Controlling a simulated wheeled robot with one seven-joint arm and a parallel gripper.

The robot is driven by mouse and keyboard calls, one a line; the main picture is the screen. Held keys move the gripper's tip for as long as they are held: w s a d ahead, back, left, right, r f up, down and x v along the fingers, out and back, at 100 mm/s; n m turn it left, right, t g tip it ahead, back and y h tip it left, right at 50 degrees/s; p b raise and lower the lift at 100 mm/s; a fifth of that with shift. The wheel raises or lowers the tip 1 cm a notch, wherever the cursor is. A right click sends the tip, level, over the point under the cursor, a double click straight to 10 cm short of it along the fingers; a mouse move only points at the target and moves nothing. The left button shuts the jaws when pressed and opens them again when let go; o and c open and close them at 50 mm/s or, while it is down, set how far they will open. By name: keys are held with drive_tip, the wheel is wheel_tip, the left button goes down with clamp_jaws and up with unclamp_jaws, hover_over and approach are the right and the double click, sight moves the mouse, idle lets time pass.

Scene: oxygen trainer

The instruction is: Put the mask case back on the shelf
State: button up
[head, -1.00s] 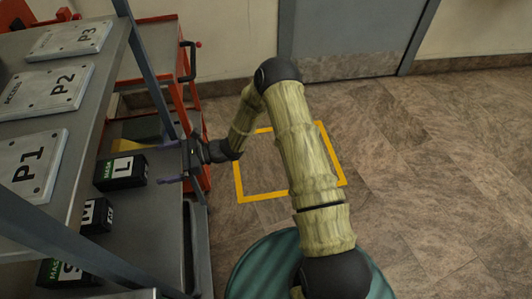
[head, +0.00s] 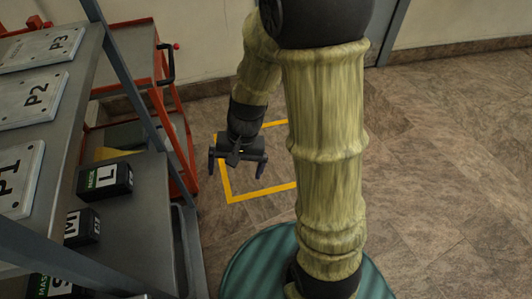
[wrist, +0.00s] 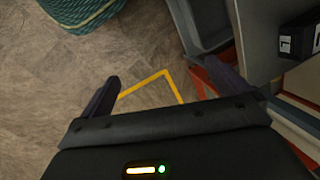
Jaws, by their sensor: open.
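Several black mask cases stand on the grey lower shelf (head: 150,235) at the left of the head view. The case marked L (head: 105,180) is farthest back, with the case marked M (head: 82,227) and one marked S (head: 50,284) nearer, partly hidden. The L case also shows at the right of the wrist view (wrist: 296,42). My gripper (head: 237,172) is open and empty, pointing down over the floor to the right of the shelf, apart from every case.
Plates P1 (head: 18,180), P2 (head: 35,98) and P3 (head: 45,50) lie on the upper shelf. A grey shelf post (head: 130,80) and a red cart (head: 180,145) stand beside the shelf. A yellow outline (head: 262,192) marks clear floor.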

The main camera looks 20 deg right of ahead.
drive_tip(key=s+d+r+n+t+h, duration=0.2)
drive_tip(key=d+r+n+t, duration=0.1)
drive_tip(key=d+r, duration=0.2)
drive_tip(key=shift+s+d+n+t+h, duration=0.15)
drive_tip(key=shift+d+n+t+h, duration=0.2)
drive_tip(key=shift+d, duration=0.85)
drive_tip(key=shift+r, duration=0.15)
drive_tip(key=w+p+v, duration=0.3)
drive_tip(key=p+v, duration=1.1)
drive_tip(key=p, duration=0.1)
drive_tip(key=w+r+p+v, duration=0.1)
drive_tip(key=w+p+v, duration=0.3)
drive_tip(key=p+v, duration=1.1)
drive_tip(key=w+r+p+v, duration=0.1)
drive_tip(key=w+p+v, duration=0.2)
drive_tip(key=p+v, duration=1.2)
drive_tip(key=shift+a+r+p, duration=0.2)
drive_tip(key=shift+r+p, duration=0.15)
drive_tip(key=shift+r, duration=0.1)
